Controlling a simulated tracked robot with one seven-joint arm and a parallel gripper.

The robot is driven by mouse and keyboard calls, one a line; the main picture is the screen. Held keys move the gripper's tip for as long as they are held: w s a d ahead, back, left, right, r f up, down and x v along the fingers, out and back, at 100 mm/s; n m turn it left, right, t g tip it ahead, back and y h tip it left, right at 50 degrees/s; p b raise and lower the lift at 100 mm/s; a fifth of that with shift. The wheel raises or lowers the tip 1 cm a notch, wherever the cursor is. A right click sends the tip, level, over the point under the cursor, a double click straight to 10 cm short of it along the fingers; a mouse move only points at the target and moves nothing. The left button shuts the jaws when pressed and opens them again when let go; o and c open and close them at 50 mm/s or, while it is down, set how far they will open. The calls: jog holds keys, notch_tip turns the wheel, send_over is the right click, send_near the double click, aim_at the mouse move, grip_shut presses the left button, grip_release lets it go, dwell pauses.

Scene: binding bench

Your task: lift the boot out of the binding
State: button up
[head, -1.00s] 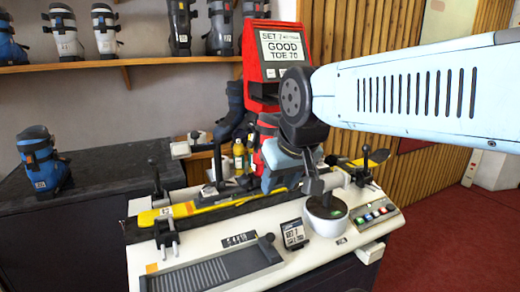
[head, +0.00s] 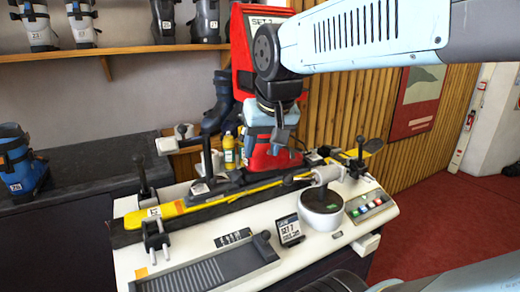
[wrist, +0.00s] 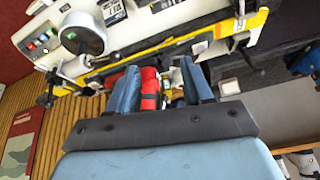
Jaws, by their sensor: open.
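The red boot (head: 268,158) stands upright at the binding on the yellow ski (head: 185,207), which lies across the white bench. My gripper (head: 277,128) is just above and in front of the boot and covers its upper part. In the wrist view my gripper's two blue fingers (wrist: 160,80) are apart, with the red boot (wrist: 150,82) showing between them. Whether either finger touches the boot is hard to tell. The binding parts around the boot's sole are partly hidden.
A red machine (head: 241,50) with a display stands behind the bench. A yellow bottle (head: 229,150) and a dark blue boot (head: 222,105) are behind the ski.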

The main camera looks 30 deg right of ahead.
jog(key=w+d+r+m+g+h, duration=0.1)
jog(key=w+d+r+m, duration=0.2)
jog(key=w, duration=0.5)
jog(key=w+d+r+m+g+h, duration=0.1)
jog(key=w+d+r+m+g, duration=0.1)
jog(key=w+d+m, duration=0.4)
jog(key=w+d+r+m+g+h, duration=0.1)
jog(key=w+d+r+m, duration=0.3)
jog(key=w, duration=0.8)
jog(key=shift+d+m+g+h, duration=0.3)
jog(key=shift+d+m+h, duration=0.2)
jog(key=shift+d+m, duration=0.25)
jog(key=shift+f, duration=0.15)
jog(key=x, duration=0.8)
jog(key=shift+x, duration=2.7)
jog(key=shift+f, duration=0.2)
grip_shut()
jog(key=shift+d, duration=0.1)
